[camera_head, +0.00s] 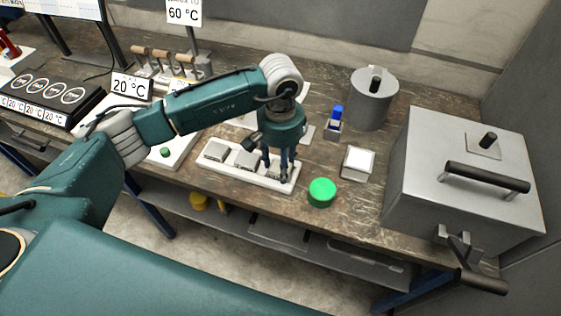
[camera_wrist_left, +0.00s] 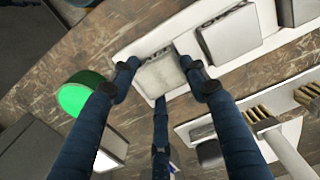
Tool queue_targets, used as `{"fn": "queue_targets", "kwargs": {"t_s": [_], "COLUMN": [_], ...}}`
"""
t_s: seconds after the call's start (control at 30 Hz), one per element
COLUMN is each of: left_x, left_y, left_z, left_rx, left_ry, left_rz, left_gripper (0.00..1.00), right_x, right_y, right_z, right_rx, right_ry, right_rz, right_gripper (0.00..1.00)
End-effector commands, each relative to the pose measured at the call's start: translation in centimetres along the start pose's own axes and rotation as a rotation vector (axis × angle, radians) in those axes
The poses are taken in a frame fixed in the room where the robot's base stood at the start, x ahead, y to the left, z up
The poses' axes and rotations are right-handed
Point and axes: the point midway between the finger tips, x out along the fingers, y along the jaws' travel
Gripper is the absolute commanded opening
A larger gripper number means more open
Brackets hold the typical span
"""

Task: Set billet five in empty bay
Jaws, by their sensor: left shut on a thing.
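The long white tray (camera_head: 238,178) lies on the bench in the head view, with grey square billets in its left and middle bays (camera_head: 215,150). My left gripper (camera_head: 278,174) points down over the tray's right end. In the left wrist view, my left gripper (camera_wrist_left: 160,69) is shut on a grey billet (camera_wrist_left: 160,77), one finger on each side. This billet is at the end bay of the white tray (camera_wrist_left: 184,42); whether it rests on the bay floor cannot be told. Two other billets (camera_wrist_left: 231,35) sit farther along the tray. No billet number is readable. My right gripper is not in view.
A green round button (camera_head: 321,191) stands just right of the tray. A white-topped square block (camera_head: 358,162), a blue-topped item (camera_head: 334,122), a grey canister (camera_head: 373,97) and a large metal box (camera_head: 465,170) stand farther right. Wooden-handled brushes (camera_head: 160,60) stand behind.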

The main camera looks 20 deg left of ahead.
Motion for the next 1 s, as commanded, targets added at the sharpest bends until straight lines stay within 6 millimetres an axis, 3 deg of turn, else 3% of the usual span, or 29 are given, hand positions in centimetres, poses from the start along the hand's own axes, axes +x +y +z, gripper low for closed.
{"fn": "queue_targets", "kwargs": {"t_s": [0.1, 0.13, 0.2, 0.63, 1.0], "left_x": [0.2, 0.2, 0.1, -0.5, -7.8], "left_y": [0.0, 0.0, 0.0, 0.0, 0.0], "left_z": [-0.1, 0.0, 0.0, -0.1, -0.2], "left_rx": [0.0, 0.0, 0.0, 0.0, 0.001], "left_ry": [0.003, 0.0, 0.0, 0.003, 0.007], "left_rz": [0.001, 0.0, 0.0, 0.001, 0.0], "left_gripper": [0.0, 0.5, 0.64, 0.65, 0.65], "right_x": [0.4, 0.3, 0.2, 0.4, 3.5], "right_y": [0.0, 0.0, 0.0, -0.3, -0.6], "right_z": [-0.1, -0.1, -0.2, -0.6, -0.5], "right_rx": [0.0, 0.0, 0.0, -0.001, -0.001], "right_ry": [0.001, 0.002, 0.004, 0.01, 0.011], "right_rz": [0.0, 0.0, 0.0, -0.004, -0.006], "right_gripper": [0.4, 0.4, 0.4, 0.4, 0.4]}}
